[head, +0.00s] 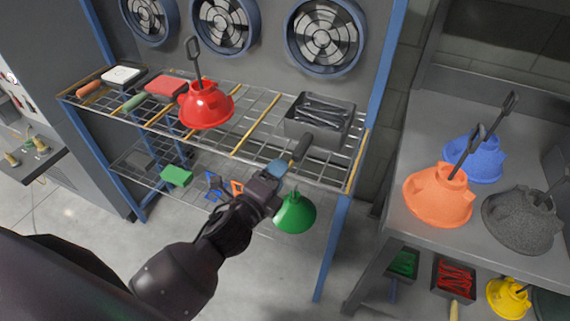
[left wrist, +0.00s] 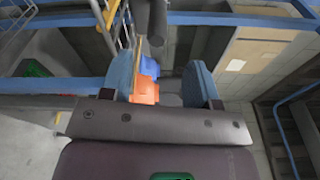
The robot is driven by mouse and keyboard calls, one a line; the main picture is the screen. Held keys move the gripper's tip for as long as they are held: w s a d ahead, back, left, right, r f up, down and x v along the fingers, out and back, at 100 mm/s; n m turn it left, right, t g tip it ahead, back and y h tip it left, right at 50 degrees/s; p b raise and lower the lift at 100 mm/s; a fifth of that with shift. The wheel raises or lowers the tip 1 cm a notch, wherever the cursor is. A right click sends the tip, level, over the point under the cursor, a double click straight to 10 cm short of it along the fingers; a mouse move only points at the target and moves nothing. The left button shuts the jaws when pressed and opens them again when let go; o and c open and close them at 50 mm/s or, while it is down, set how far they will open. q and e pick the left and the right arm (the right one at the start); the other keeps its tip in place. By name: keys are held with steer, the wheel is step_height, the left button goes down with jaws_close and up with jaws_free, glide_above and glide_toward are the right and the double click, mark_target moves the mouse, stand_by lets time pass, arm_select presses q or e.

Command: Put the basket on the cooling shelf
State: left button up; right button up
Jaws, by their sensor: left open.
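The dark metal basket (head: 319,118) sits at the right end of the upper wire rack of the cooling shelf (head: 262,110), below the wall fans. Its thick dark handle (head: 302,147) points toward me over the front edge. The handle end also shows at the top of the left wrist view (left wrist: 151,20). My left gripper (head: 277,170) is just in front of and below the handle, apart from it. Its blue fingers (left wrist: 161,82) are spread with nothing held between them. My right gripper is not in view.
A red hood (head: 206,105) stands left on the upper rack. A green hood (head: 295,213) shows below the rack, near my gripper. Orange (head: 438,195), blue (head: 474,161) and dark grey hoods (head: 522,219) stand on the right table. Upper rack space is free between red hood and basket.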

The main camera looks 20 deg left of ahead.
arm_select(q)
steer(key=s+a+f+n+g+y, duration=0.1)
steer(key=s+a+f+n+g, duration=0.2)
steer(key=s+f+n, duration=0.5)
steer(key=s+a+f+n+g+y, duration=0.2)
steer(key=s+a+f+n, duration=0.3)
steer(key=s+f+n, duration=0.4)
steer(key=f+n+g, duration=0.1)
steer(key=n, duration=0.3)
steer(key=shift+a+f, duration=0.25)
steer(key=shift+a, duration=0.15)
